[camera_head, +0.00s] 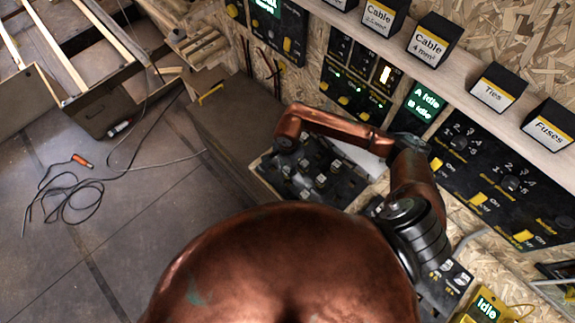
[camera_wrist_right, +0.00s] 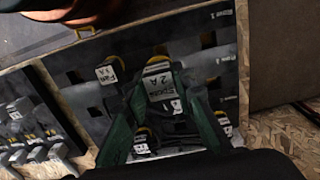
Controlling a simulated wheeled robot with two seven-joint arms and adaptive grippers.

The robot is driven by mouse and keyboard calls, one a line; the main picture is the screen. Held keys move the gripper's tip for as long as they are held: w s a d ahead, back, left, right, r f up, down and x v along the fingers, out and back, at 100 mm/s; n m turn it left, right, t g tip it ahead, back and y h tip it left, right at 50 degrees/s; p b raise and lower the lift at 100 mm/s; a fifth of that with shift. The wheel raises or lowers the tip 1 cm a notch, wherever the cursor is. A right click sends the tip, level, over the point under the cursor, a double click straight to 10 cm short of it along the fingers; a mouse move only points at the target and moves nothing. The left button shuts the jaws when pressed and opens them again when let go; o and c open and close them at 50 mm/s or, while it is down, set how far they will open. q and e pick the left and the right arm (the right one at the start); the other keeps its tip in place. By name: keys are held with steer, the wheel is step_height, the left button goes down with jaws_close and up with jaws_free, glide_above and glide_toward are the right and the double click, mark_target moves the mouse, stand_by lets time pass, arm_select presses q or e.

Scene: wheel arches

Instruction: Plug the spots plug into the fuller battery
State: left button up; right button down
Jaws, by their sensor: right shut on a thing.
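The spots plug (camera_wrist_right: 157,71), yellow-topped with a white label reading "Spots 2 A", shows in the right wrist view. My right gripper (camera_wrist_right: 158,88) has its dark green fingers shut on it, over a black panel (camera_wrist_right: 85,90) with sockets. I cannot tell whether the plug sits in a socket. In the head view the panel (camera_head: 275,175) is partly covered by my copper right arm, and the gripper is hidden there. A screen (camera_head: 425,103) on the wall reads "A Idle" and "B Idle". I cannot tell which battery is fuller. My left gripper is not in view.
A fans plug (camera_wrist_right: 107,72) sits left of the spots plug, with other plugs nearby. Switch panels (camera_head: 500,180) and a shelf with labelled boxes (camera_head: 430,42) line the wall. A yellow device (camera_head: 485,308) reads "Idle". A cable (camera_head: 80,200) with an orange end lies on the floor.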

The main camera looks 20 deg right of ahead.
steer(key=shift+f, duration=0.5)
step_height(320, 180, down, 4)
steer(key=shift+r+b, duration=0.25)
steer(key=shift+b, duration=0.85)
steer(key=shift+f+b, duration=0.6)
steer(key=shift+b, duration=0.3)
steer(key=shift+f, duration=0.3)
steer(key=shift+f+b, duration=0.45)
steer(key=shift+b, duration=0.25)
steer(key=shift+f, duration=0.1)
steer(key=shift+f+b, duration=0.65)
steer(key=shift+b, duration=0.05)
